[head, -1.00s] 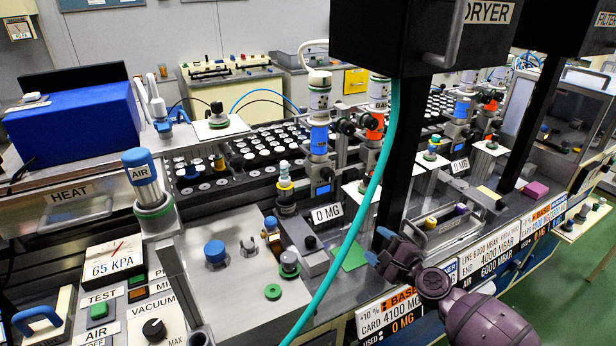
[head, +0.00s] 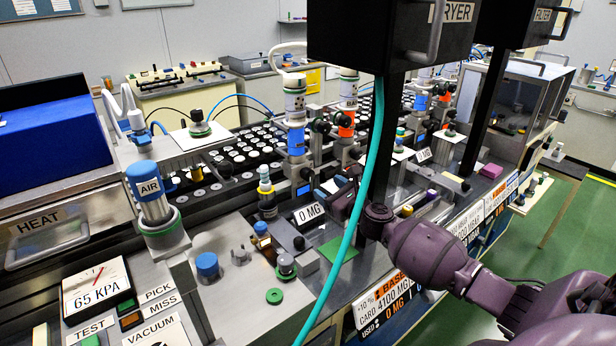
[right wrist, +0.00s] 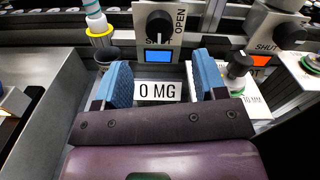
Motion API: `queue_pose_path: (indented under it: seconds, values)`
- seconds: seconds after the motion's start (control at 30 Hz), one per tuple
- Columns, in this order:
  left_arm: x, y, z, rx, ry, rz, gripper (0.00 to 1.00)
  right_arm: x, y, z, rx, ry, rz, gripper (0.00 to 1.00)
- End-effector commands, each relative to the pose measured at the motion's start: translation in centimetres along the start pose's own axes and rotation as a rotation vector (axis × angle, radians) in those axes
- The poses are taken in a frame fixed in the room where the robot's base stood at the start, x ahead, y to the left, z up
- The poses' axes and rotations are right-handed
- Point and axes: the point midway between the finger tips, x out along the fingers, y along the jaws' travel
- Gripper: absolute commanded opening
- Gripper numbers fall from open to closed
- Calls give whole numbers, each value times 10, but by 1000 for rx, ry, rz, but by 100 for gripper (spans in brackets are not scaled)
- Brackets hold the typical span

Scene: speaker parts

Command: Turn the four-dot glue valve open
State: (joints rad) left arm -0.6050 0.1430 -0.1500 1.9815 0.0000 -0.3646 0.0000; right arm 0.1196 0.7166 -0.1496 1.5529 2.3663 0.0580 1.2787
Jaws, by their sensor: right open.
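In the right wrist view a black valve knob (right wrist: 160,28) sits on a pale plate lettered OPEN at its right, with SHUT partly covered below it. A blue display (right wrist: 158,56) is under the knob. My right gripper (right wrist: 162,72) is open and empty, its blue-padded fingers apart below the knob and not touching it. In the head view my right gripper (head: 336,186) is low over the bench, partly behind the black post, near the blue-banded glue column (head: 296,138). I cannot count dots on the columns. My left gripper is not in view.
A second knob (right wrist: 291,32) with an orange display is at the right. A 0 MG sign (right wrist: 160,91) stands between my fingers. A yellow-collared bottle (head: 266,192) stands left of my gripper. A green hose (head: 366,190) and black post (head: 384,140) hang close by.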

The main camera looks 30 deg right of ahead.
Motion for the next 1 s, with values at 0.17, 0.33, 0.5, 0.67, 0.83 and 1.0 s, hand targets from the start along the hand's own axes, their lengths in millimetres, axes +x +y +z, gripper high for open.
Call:
queue_pose_path:
  seconds: [0.17, 0.33, 0.5, 0.67, 0.83, 1.0]
  values:
    - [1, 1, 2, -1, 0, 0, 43, 30, 0, 1, 1, -2, -1, 65]
    - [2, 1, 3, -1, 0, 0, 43, 55, 1, 0, 1, -2, 0, 65]
    - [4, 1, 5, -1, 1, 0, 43, 75, 0, 0, -1, 0, -1, 65]
    - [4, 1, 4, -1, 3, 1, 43, 84, 0, 0, -1, 0, 0, 65]
    - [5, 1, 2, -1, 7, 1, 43, 87, 1, 0, -2, 0, 1, 65]
    - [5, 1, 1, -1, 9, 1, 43, 87, 1, 0, -2, 0, 1, 65]
